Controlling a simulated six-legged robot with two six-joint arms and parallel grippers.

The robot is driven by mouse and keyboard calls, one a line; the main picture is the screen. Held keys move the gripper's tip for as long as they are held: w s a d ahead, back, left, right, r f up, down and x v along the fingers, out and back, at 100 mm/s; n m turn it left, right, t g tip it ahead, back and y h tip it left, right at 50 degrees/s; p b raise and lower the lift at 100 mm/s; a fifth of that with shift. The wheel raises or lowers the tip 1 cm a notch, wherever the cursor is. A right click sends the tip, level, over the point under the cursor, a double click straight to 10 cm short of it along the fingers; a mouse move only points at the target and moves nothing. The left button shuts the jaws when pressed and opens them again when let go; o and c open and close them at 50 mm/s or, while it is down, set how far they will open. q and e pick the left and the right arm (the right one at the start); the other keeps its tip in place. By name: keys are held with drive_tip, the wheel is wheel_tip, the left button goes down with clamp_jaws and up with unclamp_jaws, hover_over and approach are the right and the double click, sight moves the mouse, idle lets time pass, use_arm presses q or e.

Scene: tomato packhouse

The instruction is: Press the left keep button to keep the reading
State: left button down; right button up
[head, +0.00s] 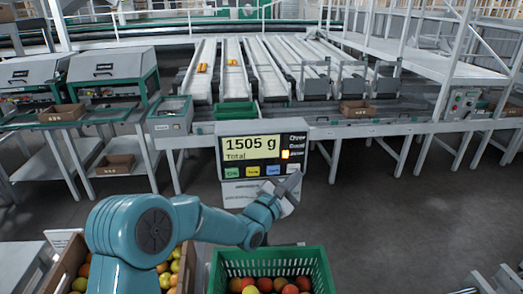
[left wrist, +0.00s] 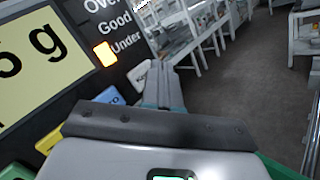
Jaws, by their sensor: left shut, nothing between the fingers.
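The scale display (head: 252,148) stands in the middle of the head view and reads 1505 g, Total. An orange light is lit beside Under. Below the screen are a green button (head: 232,173), a yellow button (head: 253,171) and a blue button (head: 273,170). In the left wrist view a white button (left wrist: 139,75), its label starting with K, is partly hidden behind my gripper. My left gripper (head: 294,180) is shut and empty, in front of the panel's lower right corner. Its fingertips (left wrist: 162,75) are beside the white button; I cannot tell whether they touch it.
A green crate (head: 324,262) of tomatoes stands at the front, right of my left arm. A cardboard box (head: 62,268) of tomatoes is at the left, partly behind the arm. Sorting lanes (head: 235,75) run behind the scale. The floor (head: 400,215) to the right is clear.

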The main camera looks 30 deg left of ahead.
use_arm(q)
drive_tip(key=shift+w+a, duration=0.2)
drive_tip(key=shift+w, duration=0.1)
drive_tip(key=shift+w+a+b, duration=0.25)
drive_tip(key=shift+w+b, duration=0.1)
idle(0.8)
drive_tip(key=shift+s+d+b, duration=0.5)
drive_tip(key=shift+s+b, duration=0.15)
drive_tip(key=shift+s, duration=0.1)
